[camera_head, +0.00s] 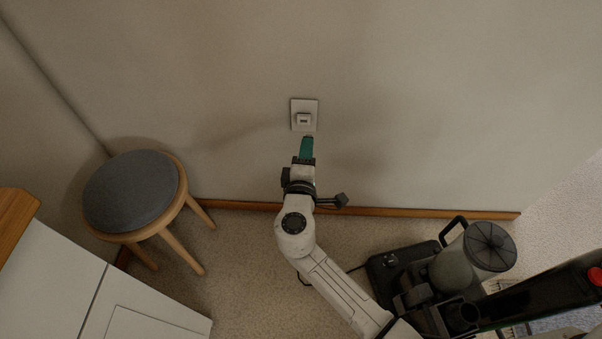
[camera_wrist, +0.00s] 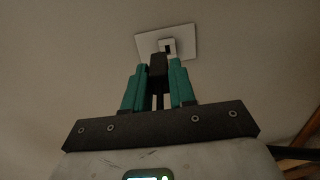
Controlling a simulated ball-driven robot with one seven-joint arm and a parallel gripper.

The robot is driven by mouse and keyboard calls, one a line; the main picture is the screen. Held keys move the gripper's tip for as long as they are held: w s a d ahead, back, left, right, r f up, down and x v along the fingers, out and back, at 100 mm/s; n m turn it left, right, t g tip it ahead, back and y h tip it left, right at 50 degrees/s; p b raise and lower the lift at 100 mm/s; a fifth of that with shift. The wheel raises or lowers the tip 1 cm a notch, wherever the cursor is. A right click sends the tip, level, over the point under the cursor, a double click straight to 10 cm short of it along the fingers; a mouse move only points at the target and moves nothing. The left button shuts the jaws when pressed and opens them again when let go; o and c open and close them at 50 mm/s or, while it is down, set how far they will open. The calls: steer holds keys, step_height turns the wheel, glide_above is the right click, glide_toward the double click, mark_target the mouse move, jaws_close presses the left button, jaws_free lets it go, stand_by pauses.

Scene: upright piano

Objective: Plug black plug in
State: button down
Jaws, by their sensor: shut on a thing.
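My gripper (camera_head: 307,140) reaches up toward the wall, with its teal fingers just below the wall socket (camera_head: 304,105). In the wrist view, my gripper (camera_wrist: 158,70) is shut on the black plug (camera_wrist: 158,64), which sticks up between the two teal fingertips. The white socket plate (camera_wrist: 185,35) is just beyond the plug, with its small dark opening a little right of the plug's tip. The plug overlaps the plate's lower edge in this view; I cannot tell whether they touch. In the head view the plug is hard to make out.
A round wooden stool with a grey seat (camera_head: 130,190) stands left of my arm. White furniture with a wooden edge (camera_head: 15,212) fills the lower left corner. A wooden baseboard (camera_head: 440,212) runs along the wall. The wall around the socket is clear.

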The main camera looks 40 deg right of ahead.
steer(key=shift+w+a+f+n+t+b, duration=0.15)
steer(key=shift+a+f+n+t+b, duration=0.15)
steer(key=shift+f, duration=0.2)
steer(key=shift+w+a+f+n+t+b, duration=0.1)
steer(key=shift+a+f+t+b, duration=0.1)
steer(key=shift+a+f+t, duration=0.2)
steer(key=shift+f, duration=0.1)
steer(key=shift+b+x, duration=1.05)
steer(key=shift+x, duration=1.8)
steer(key=shift+f+b, duration=0.1)
steer(key=shift+b, duration=0.45)
steer(key=shift+b+x, duration=0.35)
steer(key=shift+x, duration=0.6)
steer(key=shift+b, duration=0.6)
stand_by(1.3)
steer(key=shift+w+d, duration=0.25)
stand_by(0.5)
